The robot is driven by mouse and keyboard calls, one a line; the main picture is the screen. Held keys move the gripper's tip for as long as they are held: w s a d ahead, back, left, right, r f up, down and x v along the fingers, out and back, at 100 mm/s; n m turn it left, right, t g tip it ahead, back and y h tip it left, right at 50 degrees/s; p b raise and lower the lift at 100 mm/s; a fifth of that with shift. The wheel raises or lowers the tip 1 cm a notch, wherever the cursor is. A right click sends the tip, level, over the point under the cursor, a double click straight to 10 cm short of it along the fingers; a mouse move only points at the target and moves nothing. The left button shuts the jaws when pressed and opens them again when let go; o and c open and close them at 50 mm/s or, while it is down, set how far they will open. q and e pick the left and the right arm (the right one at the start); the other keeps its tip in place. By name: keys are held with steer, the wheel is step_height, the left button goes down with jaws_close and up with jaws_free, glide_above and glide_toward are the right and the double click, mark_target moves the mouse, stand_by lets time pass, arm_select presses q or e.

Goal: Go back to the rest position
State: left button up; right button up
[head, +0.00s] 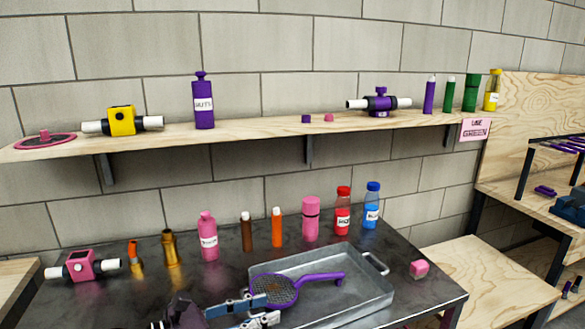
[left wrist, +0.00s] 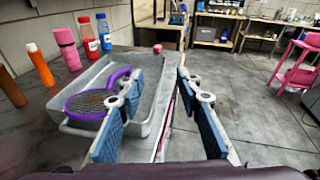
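My left gripper (head: 270,309) is low over the front left of the metal tray (head: 372,290). In the left wrist view its two blue-padded fingers (left wrist: 160,85) stand apart, with nothing held between them. A purple strainer (head: 273,290) with a dark mesh lies in the tray, its handle pointing right. In the left wrist view the strainer (left wrist: 88,104) is to the left of the fingers and partly hidden by the left finger. My right gripper is in neither view.
Several bottles and tubes, such as a pink bottle (head: 208,240) and a blue bottle (head: 372,208), stand behind the tray on the dark table. A pink cube (head: 419,268) lies right of the tray. A wooden shelf (head: 255,130) with more items hangs above. Open floor (left wrist: 255,95) lies to the right.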

arm_select(q)
step_height(320, 180, up, 7)
steer(key=n+t, duration=0.6)
steer(key=n, duration=0.2)
steer(key=w+a+f+n+t+y, duration=0.1)
steer(key=a+n+t+y, duration=0.55)
steer(key=n, duration=0.85)
steer(key=s+a+f+n+g+y, duration=0.35)
steer(key=a+f+n+y, duration=0.2)
steer(key=f+n, duration=0.2)
steer(key=s+a+f+n+g+y, duration=0.35)
steer(key=a+f+n, duration=0.3)
steer(key=f, duration=0.25)
steer(key=s+d+f+n+g+h, duration=0.1)
steer(key=s+d+f+n+g, duration=0.1)
steer(key=s+f+n+g, duration=0.65)
steer(key=s+d+f+m+g+h, duration=0.15)
steer(key=s+f, duration=0.35)
steer(key=s, duration=0.8)
step_height(320, 180, down, 25)
steer(key=s+d+g, duration=0.1)
steer(key=s+g, duration=0.1)
steer(key=s, duration=0.1)
steer(key=s+a+f, duration=0.3)
steer(key=s+f, duration=1.4)
steer(key=shift+f+g+y, duration=0.25)
steer(key=shift+g+y, duration=0.15)
steer(key=shift+g, duration=0.05)
